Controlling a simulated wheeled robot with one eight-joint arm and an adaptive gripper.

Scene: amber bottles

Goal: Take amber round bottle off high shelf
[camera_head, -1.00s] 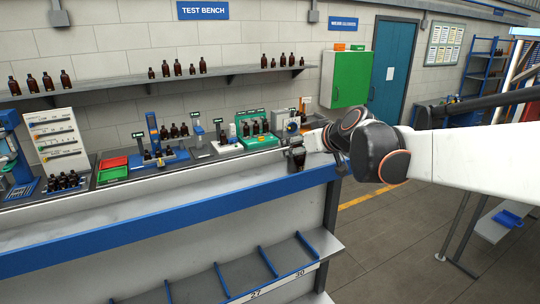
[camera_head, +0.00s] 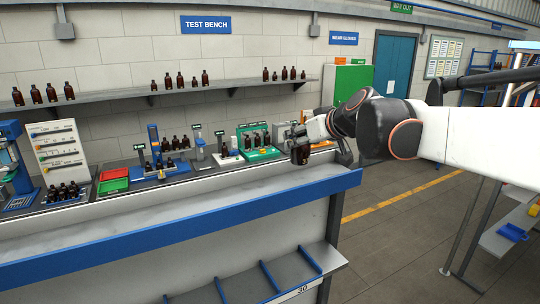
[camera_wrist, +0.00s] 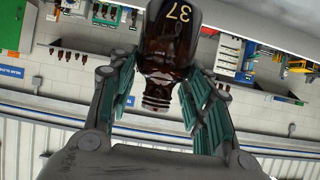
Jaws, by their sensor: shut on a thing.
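My gripper (camera_wrist: 160,97) is shut on an amber round bottle (camera_wrist: 172,38), which shows the number 37 in the wrist view. The fingers sit on both sides of the bottle near its neck. In the head view the held bottle (camera_head: 300,153) is dark and hangs at my gripper (camera_head: 298,138), in front of the bench and above its front edge. The high shelf (camera_head: 120,94) on the back wall carries several amber bottles in groups at the left (camera_head: 52,92), middle (camera_head: 181,80) and right (camera_head: 284,74).
The bench (camera_head: 150,215) has a bare pale front strip with a blue edge. Behind it stand red and green trays (camera_head: 113,180), a white drawer rack (camera_head: 58,145), a green bottle holder (camera_head: 254,140) and instruments.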

